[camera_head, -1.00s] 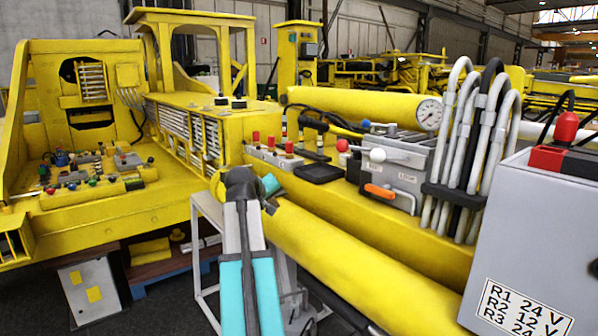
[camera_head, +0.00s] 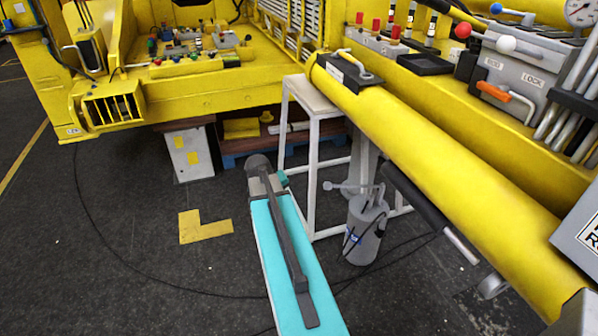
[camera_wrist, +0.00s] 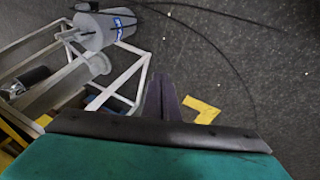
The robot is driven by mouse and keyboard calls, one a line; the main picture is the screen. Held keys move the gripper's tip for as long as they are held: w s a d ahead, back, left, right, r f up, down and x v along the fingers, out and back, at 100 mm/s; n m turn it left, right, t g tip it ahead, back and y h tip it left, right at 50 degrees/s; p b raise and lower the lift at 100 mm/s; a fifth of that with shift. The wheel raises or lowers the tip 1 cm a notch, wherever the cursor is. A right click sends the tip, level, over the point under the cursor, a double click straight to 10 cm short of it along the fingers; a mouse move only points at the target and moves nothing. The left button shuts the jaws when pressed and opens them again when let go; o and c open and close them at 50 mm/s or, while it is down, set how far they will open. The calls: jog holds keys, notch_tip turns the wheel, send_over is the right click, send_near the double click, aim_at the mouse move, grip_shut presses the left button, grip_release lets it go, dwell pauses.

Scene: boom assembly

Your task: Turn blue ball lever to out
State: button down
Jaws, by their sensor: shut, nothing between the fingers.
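The blue ball lever (camera_head: 496,8) is at the top right of the head view. Its blue knob is at the left end of a pale rod, on the grey valve block. A red ball lever (camera_head: 463,30) and a white ball lever (camera_head: 506,44) are close below it. My gripper (camera_wrist: 163,85) shows in the wrist view as dark fingers, shut and empty, over the floor. My arm is low and left of the yellow boom in the head view, well away from the levers. No lever shows in the wrist view.
The long yellow boom cylinder (camera_head: 450,180) lies between my arm and the valve block (camera_head: 520,72). A white stand (camera_head: 314,165) and a grey canister (camera_head: 364,230) are beside my arm. An orange handle (camera_head: 522,100) sits below the levers. Floor at left is clear.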

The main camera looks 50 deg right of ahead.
jog(key=s+a+f+n+g+y+b, duration=0.15)
jog(key=s+a+f, duration=0.25)
jog(key=a+f, duration=0.8)
jog(key=s+a+f+n+g+y, duration=0.15)
jog(key=s+a+f, duration=0.25)
jog(key=a+f, duration=0.8)
jog(key=s+a+f+g, duration=0.1)
jog(key=s+a+f, duration=0.2)
jog(key=s+a, duration=0.2)
jog(key=s+a+f+g+y+b, duration=0.1)
jog(key=s+a+f, duration=0.3)
jog(key=s+a, duration=0.2)
jog(key=s+a+f+n+g, duration=0.1)
jog(key=s+a+f+g, duration=0.1)
jog(key=s+a, duration=0.3)
jog(key=s+f, duration=0.1)
jog(key=s, duration=0.2)
jog(key=shift+s+a+f, duration=0.25)
jog(key=shift+a, duration=0.05)
jog(key=shift+w, duration=0.2)
